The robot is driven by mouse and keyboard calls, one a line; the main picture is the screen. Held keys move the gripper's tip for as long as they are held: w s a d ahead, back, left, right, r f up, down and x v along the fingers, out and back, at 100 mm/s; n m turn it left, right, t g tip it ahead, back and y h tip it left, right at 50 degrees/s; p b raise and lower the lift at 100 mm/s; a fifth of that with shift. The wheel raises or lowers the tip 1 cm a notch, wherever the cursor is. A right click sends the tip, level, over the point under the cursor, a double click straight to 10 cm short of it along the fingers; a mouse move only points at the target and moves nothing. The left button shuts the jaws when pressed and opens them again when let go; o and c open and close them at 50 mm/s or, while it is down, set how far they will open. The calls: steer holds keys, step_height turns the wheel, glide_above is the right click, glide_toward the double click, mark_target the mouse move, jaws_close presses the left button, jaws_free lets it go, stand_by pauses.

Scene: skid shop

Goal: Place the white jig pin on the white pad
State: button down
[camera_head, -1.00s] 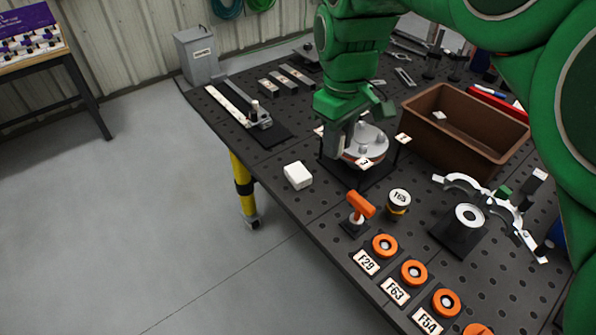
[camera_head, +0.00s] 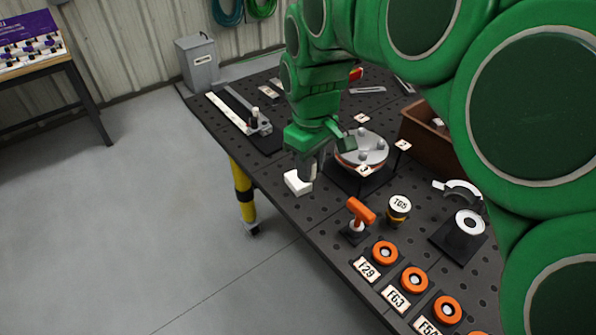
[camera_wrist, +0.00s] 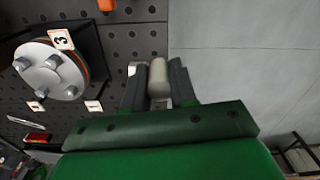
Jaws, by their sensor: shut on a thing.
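The white pad (camera_head: 297,184) lies near the left edge of the dark perforated bench. My gripper (camera_head: 307,172) is over the pad's far right side in the head view, low and close to it. In the wrist view my gripper (camera_wrist: 159,85) is shut on the white jig pin (camera_wrist: 158,76), a pale cylinder between the two dark fingers. A small piece of the pad (camera_wrist: 133,68) shows beside the left finger, the rest hidden. The pin cannot be made out in the head view, and I cannot tell whether it touches the pad.
A round metal fixture (camera_head: 372,147) with several posts and numbered tags stands right of my gripper. An orange-handled clamp (camera_head: 361,209) and a TG5 cylinder (camera_head: 399,204) stand nearer. A brown bin (camera_head: 418,125) is behind my arm. Open floor lies left of the bench.

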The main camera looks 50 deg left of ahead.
steer(key=w+a+f, duration=0.2)
steer(key=a+f, duration=0.1)
steer(key=w+a+f, duration=0.1)
steer(key=a+f, duration=0.2)
steer(key=a, duration=0.1)
steer(key=w+a+f, duration=0.2)
steer(key=a, duration=0.2)
steer(key=shift+w+a+f, duration=0.15)
steer(key=shift+w+f, duration=0.2)
steer(key=shift+f, duration=0.05)
steer(key=shift+w+a+f, duration=0.1)
steer(key=shift+a+f, duration=0.15)
steer(key=shift+f, duration=1.65)
steer(key=shift+w, duration=0.1)
steer(key=c, duration=0.9)
jaws_free()
steer(key=shift+f, duration=0.1)
